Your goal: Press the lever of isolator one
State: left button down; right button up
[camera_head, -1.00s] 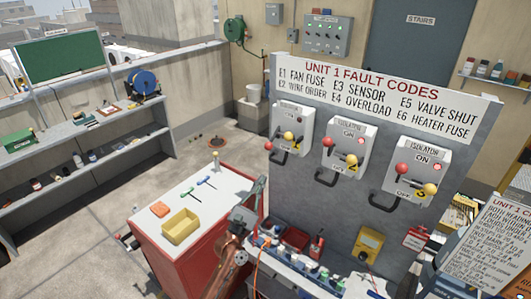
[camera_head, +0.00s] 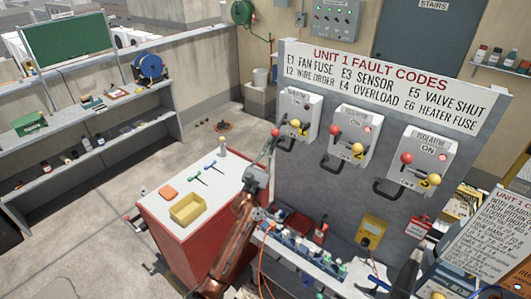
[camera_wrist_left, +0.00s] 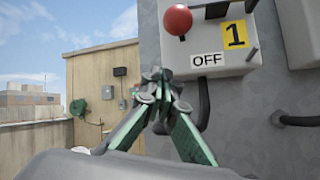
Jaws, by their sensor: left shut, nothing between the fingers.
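Isolator one (camera_head: 300,104) is the leftmost of three pale boxes on the grey panel. Its red lever knob (camera_head: 279,130) sits at the box's lower left. In the wrist view the red knob (camera_wrist_left: 178,19) shows beside the OFF label and the yellow 1 label (camera_wrist_left: 236,35). My left gripper (camera_head: 271,146) is just below and left of the box, at the panel's left edge. In the wrist view the left gripper (camera_wrist_left: 162,82) is shut and empty. Its tips appear below the knob, with a gap in the picture. My right gripper is not seen.
Isolators two (camera_head: 349,134) and three (camera_head: 427,158) stand to the right. A black looped handle (camera_wrist_left: 300,120) shows at the wrist view's right. A red cabinet (camera_head: 180,250) with a yellow tray (camera_head: 188,208) stands below left. A cluttered bench (camera_head: 300,258) lies below the panel.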

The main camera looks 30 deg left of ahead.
aim_at(280, 124)
pick_arm(q)
jog(key=r+p, duration=0.1)
jog(key=d+r, duration=0.1)
jog(key=s+r+p, duration=0.1)
jog(key=shift+d+r+p, duration=0.25)
jog(key=shift+p, duration=0.05)
dwell(0.3)
